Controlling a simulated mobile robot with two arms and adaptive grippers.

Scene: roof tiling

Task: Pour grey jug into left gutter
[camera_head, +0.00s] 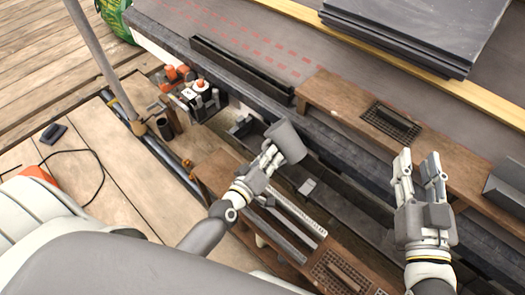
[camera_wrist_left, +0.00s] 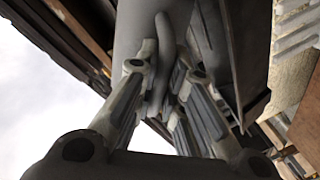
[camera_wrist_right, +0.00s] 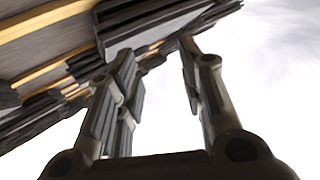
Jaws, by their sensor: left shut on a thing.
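The grey jug (camera_head: 287,141) is near the middle of the head view. My left gripper (camera_head: 268,160) is shut on its handle. The jug also fills the upper middle of the left wrist view (camera_wrist_left: 135,28), with the handle (camera_wrist_left: 160,65) between the fingers. Its mouth and contents are not visible, and I cannot tell its exact tilt. A dark, narrow channel, seemingly the left gutter (camera_head: 240,68), lies along the roof edge, up and left of the jug and apart from it. My right gripper (camera_head: 420,168) is open and empty at the right; it also shows in the right wrist view (camera_wrist_right: 158,75).
A wooden plank (camera_head: 345,97) with a dark grate adjoins the channel's right end. Dark slates (camera_head: 410,30) are stacked at the upper right. Tools and orange-topped items (camera_head: 195,92) sit left of the jug. A pole (camera_head: 100,55) stands at the left.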

